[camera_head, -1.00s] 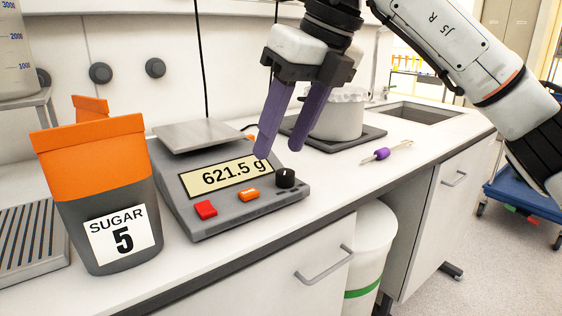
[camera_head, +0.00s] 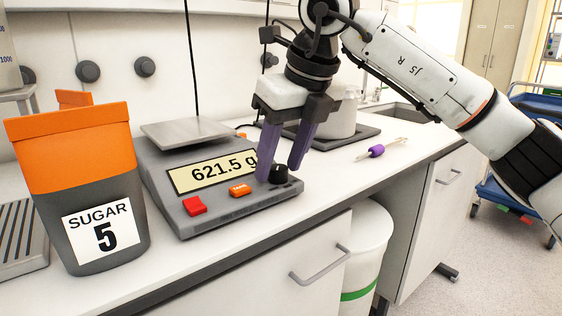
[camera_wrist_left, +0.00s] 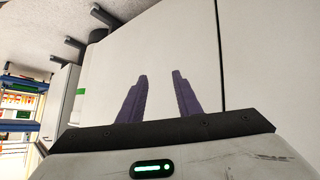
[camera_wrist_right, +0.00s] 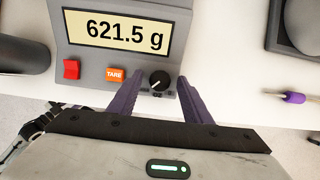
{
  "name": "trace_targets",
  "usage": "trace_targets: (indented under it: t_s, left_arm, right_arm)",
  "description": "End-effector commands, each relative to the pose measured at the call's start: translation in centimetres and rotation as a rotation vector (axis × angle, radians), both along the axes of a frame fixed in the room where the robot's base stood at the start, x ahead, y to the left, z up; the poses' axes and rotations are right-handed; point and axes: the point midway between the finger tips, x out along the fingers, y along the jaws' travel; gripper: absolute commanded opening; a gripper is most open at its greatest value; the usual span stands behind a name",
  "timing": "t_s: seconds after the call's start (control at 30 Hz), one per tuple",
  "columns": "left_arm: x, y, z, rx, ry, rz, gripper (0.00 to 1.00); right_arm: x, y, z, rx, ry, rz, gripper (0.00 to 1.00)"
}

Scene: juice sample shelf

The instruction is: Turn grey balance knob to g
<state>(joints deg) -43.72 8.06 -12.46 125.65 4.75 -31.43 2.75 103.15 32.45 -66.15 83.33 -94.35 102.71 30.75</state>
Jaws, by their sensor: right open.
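The grey balance (camera_head: 215,205) stands on the counter with its display (camera_head: 212,172) reading 621.5 g. Its black round knob (camera_head: 279,174) is at the front right corner; in the right wrist view the knob (camera_wrist_right: 160,80) shows a white pointer line aimed to the lower left. My right gripper (camera_head: 279,172) is open, with its purple fingers pointing down on either side of the knob; I cannot tell whether they touch it. It also shows in the right wrist view (camera_wrist_right: 157,83). My left gripper (camera_wrist_left: 161,78) is open and empty in the left wrist view, before a white cabinet front.
A sugar bag (camera_head: 80,185) marked 5 stands left of the balance. A red button (camera_head: 195,206) and an orange TARE button (camera_head: 240,190) lie left of the knob. A purple-handled tool (camera_head: 377,151) lies to the right.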

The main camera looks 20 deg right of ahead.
Motion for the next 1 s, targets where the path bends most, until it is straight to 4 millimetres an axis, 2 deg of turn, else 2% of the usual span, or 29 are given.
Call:
trace_targets:
  t_s: [0.2, 0.43, 0.77, 1.0]
  left_arm:
    - [0.6, 0.0, 0.4, 0.000, -0.013, -0.001, 0.31]
    - [0.8, -0.1, 0.4, 0.000, -0.015, -0.002, 0.31]
    - [0.3, 0.0, 0.6, 0.004, -0.011, 0.001, 0.31]
    - [-0.6, 0.3, 1.3, 0.022, 0.016, -0.006, 0.31]
  right_arm:
    - [0.0, 0.0, 0.0, 0.000, 0.000, 0.001, 0.43]
    - [0.0, 0.0, 0.0, 0.000, 0.000, 0.001, 0.04]
    - [0.0, 0.0, 0.2, 0.001, 0.001, 0.044, 0.04]
    - [0.1, -0.2, 0.5, 0.002, 0.002, 0.184, 0.04]
